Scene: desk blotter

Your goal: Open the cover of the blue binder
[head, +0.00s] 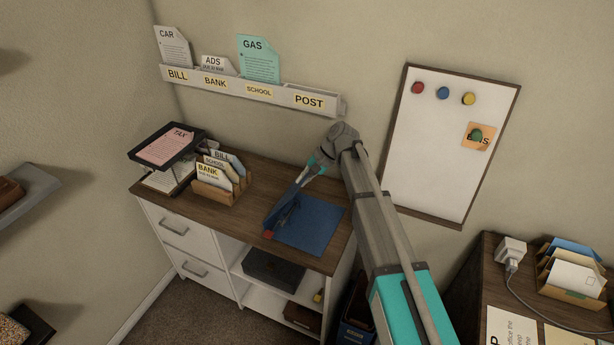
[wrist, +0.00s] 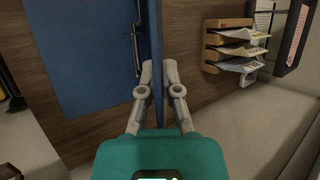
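The blue binder (head: 318,222) lies on the brown cabinet top, and its inside with a metal ring bar shows in the wrist view (wrist: 85,60). Its cover (head: 284,207) is raised, standing steeply up from the left side of the binder. In the wrist view the cover (wrist: 157,35) is seen almost edge-on. My gripper (head: 311,172) is at the cover's upper far edge. In the wrist view its two fingers (wrist: 159,72) are close together, one on each side of the cover, and appear shut on it.
A wooden sorter (head: 212,196) with cards and a black tray stack (head: 166,148) stand left of the binder. A wall file rack (head: 250,88) and a whiteboard (head: 440,150) hang behind. A second desk (head: 487,275) stands at the right.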

